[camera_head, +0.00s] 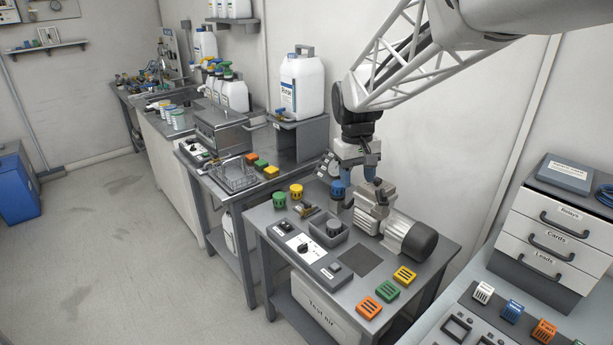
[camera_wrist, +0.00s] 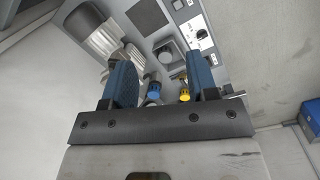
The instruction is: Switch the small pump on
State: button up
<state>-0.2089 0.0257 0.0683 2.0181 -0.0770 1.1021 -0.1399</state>
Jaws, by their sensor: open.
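The small pump (camera_head: 385,222), a grey metal unit with a finned motor and dark round end, sits on the grey bench top. It shows at upper left in the wrist view (camera_wrist: 103,38). A control strip (camera_head: 318,262) runs along the bench's front left edge, with a dial on a white plate (camera_head: 303,246) and a dark rocker-like switch (camera_head: 334,268). The dial also shows in the wrist view (camera_wrist: 201,33). I cannot read the switch positions. My gripper (camera_head: 354,168) is above the bench's back, by the pump, its blue fingers apart and empty (camera_wrist: 158,65).
A blue-capped fitting (camera_head: 338,187), a gauge (camera_head: 328,167), and green (camera_head: 279,200) and yellow (camera_head: 296,191) caps stand near the back left. A square grey holder (camera_head: 328,231) sits mid-bench. Orange, green and yellow blocks (camera_head: 387,290) line the right front. A drawer unit (camera_head: 560,235) stands right.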

jog(key=w+a+f+n+g+h, duration=0.1)
jog(key=w+a+f, duration=0.4)
jog(key=w+a, duration=0.15)
jog(key=w+a+f+n, duration=0.1)
jog(key=w+a+f, duration=0.45)
jog(key=w, duration=0.25)
jog(key=n+g+h, duration=0.1)
jog(key=n+g, duration=0.1)
jog(key=n, duration=0.1)
send_near(286, 224)
jog(key=shift+s+a+f, duration=0.1)
jog(key=shift+s+f, duration=0.05)
jog(key=shift+s, duration=0.15)
jog(key=shift+f, duration=0.1)
jog(key=shift+x, duration=3.8)
jog(key=shift+w, duration=0.1)
